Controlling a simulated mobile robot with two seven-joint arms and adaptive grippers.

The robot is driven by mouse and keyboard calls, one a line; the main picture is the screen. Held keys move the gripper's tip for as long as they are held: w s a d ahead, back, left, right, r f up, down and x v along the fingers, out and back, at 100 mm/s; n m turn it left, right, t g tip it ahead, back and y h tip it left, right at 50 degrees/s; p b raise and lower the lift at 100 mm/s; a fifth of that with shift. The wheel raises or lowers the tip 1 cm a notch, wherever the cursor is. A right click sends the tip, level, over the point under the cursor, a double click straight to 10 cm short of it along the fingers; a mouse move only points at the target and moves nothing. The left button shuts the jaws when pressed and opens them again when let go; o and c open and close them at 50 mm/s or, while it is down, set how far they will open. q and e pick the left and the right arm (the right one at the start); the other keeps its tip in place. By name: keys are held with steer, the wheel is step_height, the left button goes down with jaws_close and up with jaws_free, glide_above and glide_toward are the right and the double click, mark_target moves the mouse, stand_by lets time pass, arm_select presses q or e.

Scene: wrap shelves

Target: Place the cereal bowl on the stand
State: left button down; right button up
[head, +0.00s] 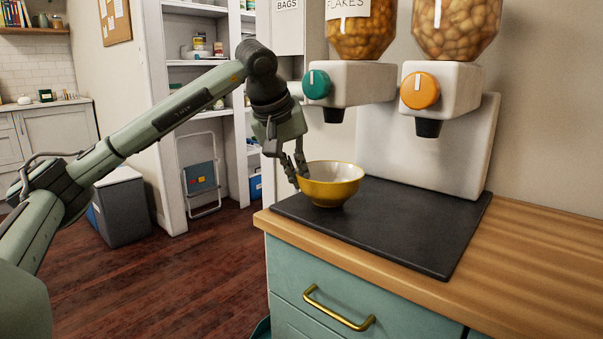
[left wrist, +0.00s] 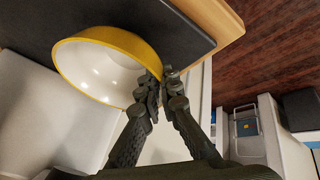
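The cereal bowl (head: 335,190) is yellow outside and white inside. It sits upright at the left end of the black base (head: 400,235) of the dispenser stand, under the green-knobbed dispenser; I cannot tell if its foot presses fully on it. My left gripper (head: 298,172) points down at the bowl's left rim, one finger on each side, tips close together on the rim. In the left wrist view the bowl (left wrist: 100,75) lies left of the fingertips (left wrist: 164,80), which pinch its yellow edge. My right gripper is not in view.
Two dispensers with a green knob (head: 317,84) and an orange knob (head: 420,90) hang above the base. The wooden counter (head: 535,250) is clear at right. A grey bin (head: 122,208) and white shelves (head: 195,75) stand behind my left arm.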

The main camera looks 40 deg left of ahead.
arm_select(q)
steer(key=shift+w+r, duration=0.1)
steer(key=shift+w, duration=0.6)
steer(key=shift+s+a+f, duration=0.1)
steer(key=shift+f, duration=0.2)
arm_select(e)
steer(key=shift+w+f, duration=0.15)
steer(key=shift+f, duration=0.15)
arm_select(q)
steer(key=shift+f, duration=0.15)
steer(key=c, duration=1.7)
jaws_free()
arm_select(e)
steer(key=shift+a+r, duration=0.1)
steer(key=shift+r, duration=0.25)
